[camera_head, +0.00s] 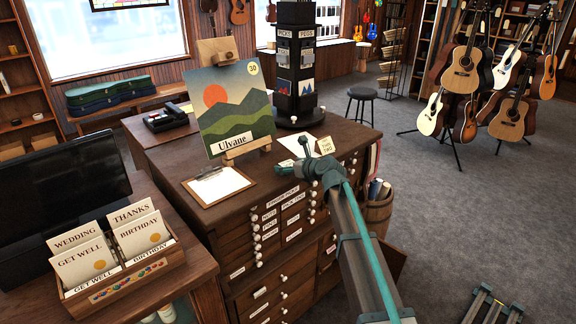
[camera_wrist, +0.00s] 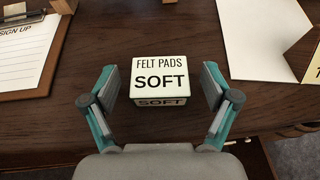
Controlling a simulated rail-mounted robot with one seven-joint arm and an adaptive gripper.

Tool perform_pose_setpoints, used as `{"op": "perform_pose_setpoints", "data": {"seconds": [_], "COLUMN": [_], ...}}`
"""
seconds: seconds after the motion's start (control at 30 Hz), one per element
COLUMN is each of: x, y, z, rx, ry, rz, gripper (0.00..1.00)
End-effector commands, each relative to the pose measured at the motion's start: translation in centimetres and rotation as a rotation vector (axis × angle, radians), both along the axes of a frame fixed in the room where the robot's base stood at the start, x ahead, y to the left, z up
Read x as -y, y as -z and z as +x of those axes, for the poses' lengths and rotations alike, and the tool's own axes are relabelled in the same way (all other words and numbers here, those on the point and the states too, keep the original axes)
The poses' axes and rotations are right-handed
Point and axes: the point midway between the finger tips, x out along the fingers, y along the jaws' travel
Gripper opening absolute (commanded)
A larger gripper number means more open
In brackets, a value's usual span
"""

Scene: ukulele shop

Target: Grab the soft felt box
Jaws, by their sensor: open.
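The soft felt box is a small white box (camera_wrist: 160,76) lettered "FELT PADS SOFT", lying on the dark wooden counter top in the wrist view. My gripper (camera_wrist: 159,92) is open, with one finger to the left of the box and one to the right. Gaps show between the box and both fingers. In the head view my gripper (camera_head: 302,158) is low over the right part of the counter, and I cannot make out the box there; my gripper seems to cover it.
A clipboard (camera_head: 217,185) lies left of the box and a white sheet (camera_wrist: 265,35) right of it. A small folded sign (camera_head: 326,145) stands near the counter's right edge. A painting (camera_head: 232,100) and a black display tower (camera_head: 296,70) stand behind.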

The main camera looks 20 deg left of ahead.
Motion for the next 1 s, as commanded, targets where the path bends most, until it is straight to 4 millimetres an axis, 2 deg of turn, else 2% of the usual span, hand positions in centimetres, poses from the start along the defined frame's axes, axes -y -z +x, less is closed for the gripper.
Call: {"op": "perform_pose_setpoints", "data": {"seconds": [0.2, 0.27, 0.5, 1.0], "x": [-0.12, -0.12, -0.11, -0.13], "y": [0.14, 0.14, 0.11, -0.44], "z": [0.05, 0.04, 0.04, 0.05], "rx": [0.0, 0.0, 0.0, 0.002], "ry": [0.0, 0.0, 0.0, -0.002], "rz": [0.0, 0.0, 0.0, 0.0], "gripper": [0.86, 0.78, 0.38, 0.38]}}
